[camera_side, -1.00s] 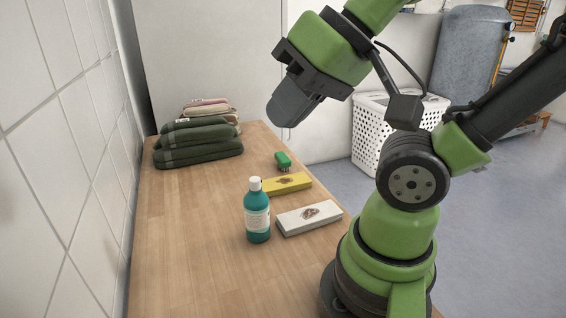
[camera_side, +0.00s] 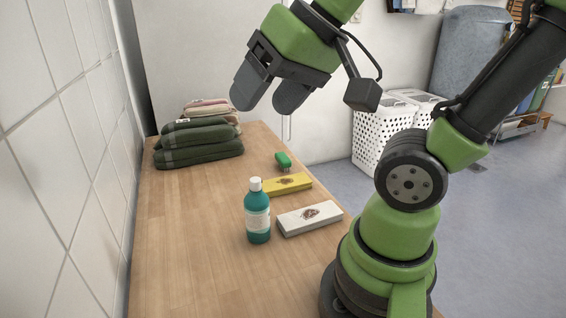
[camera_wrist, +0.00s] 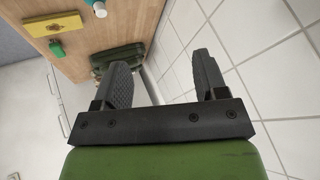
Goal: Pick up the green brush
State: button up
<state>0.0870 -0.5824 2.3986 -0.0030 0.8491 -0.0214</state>
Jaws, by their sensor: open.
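The small green brush (camera_side: 283,160) lies on the wooden table, just beyond the yellow box and near the table's right edge. It also shows in the wrist view (camera_wrist: 57,49), at the upper left below the yellow box. My gripper (camera_side: 259,105) is open and empty, well above the table. In the side view it appears above and a little left of the brush. In the wrist view its two grey fingers (camera_wrist: 165,80) are spread apart, with the brush off to their left.
A yellow box (camera_side: 287,184), a white box (camera_side: 309,218) and a teal bottle (camera_side: 257,212) stand nearer on the table. Folded dark green towels (camera_side: 199,147) are stacked at the back left beside the tiled wall (camera_side: 60,150). White laundry baskets (camera_side: 378,135) stand beyond the table.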

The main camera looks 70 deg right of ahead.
jog(key=w+d+f+m+g+h, duration=0.1)
jog(key=w+d+f+m+h, duration=0.1)
jog(key=w+d, duration=0.7)
jog(key=m+g+h, duration=0.2)
jog(key=m+g, duration=0.1)
send_near(285, 158)
jog(key=a, duration=0.1)
jog(key=x, duration=0.5)
jog(key=shift+h, duration=0.3)
jog(key=shift+d+x, duration=0.2)
jog(key=shift+x, duration=2.7)
jog(key=shift+r, duration=0.1)
jog(key=c, duration=1)
